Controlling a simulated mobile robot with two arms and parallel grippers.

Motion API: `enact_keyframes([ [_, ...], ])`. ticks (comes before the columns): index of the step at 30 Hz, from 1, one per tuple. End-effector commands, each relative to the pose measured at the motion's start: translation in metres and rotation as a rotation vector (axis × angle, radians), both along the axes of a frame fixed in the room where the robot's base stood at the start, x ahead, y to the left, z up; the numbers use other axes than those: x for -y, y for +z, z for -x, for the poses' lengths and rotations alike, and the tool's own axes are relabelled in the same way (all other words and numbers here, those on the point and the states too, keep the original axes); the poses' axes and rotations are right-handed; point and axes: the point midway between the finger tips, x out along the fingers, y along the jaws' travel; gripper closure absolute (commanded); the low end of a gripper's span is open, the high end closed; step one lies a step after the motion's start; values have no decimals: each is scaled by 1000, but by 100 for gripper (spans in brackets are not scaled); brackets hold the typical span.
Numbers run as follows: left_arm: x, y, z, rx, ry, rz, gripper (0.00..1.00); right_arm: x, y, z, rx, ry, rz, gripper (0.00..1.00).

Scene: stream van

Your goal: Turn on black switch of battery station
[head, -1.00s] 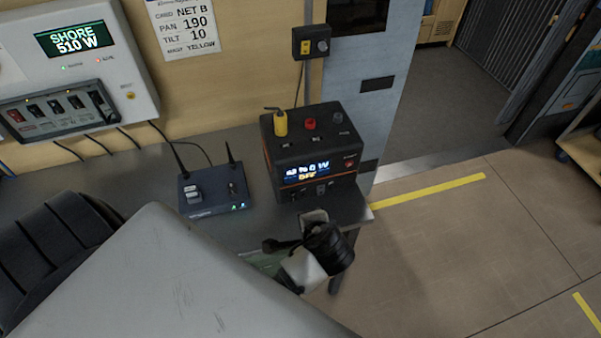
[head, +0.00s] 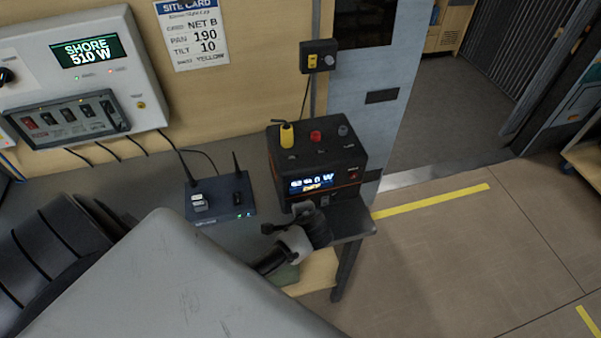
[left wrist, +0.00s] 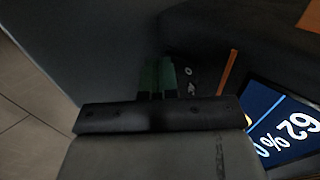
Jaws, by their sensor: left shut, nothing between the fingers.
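The battery station (head: 340,157) is a black box with orange trim on the right end of the bench. Its lit screen (head: 311,183) shows a line ending in W and a yellow word that looks like OFF. In the left wrist view the screen (left wrist: 285,130) shows 62%. My left gripper (head: 315,212) is at the station's lower front, below the screen. In the left wrist view its greenish fingers (left wrist: 157,75) are shut and empty, close to the dark front panel; contact cannot be told. Small white marks (left wrist: 189,78) show beside the fingers. I cannot clearly make out the black switch. My right gripper is not in view.
A dark router (head: 219,198) with two antennas stands left of the station. A wall panel (head: 77,70) with several switches reads SHORE 510 W. Open floor (head: 450,250) lies to the right.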

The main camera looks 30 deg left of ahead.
Motion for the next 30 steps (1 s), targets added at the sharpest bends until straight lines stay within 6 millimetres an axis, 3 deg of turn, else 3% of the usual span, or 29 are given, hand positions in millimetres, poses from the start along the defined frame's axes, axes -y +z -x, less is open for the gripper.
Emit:
enact_keyframes([
  [14, -4, -4, -3, 28, 1, -34, 100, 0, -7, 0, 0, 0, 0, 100],
  [30, -4, 11, -3, 27, 1, -31, 100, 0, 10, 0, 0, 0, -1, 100],
])
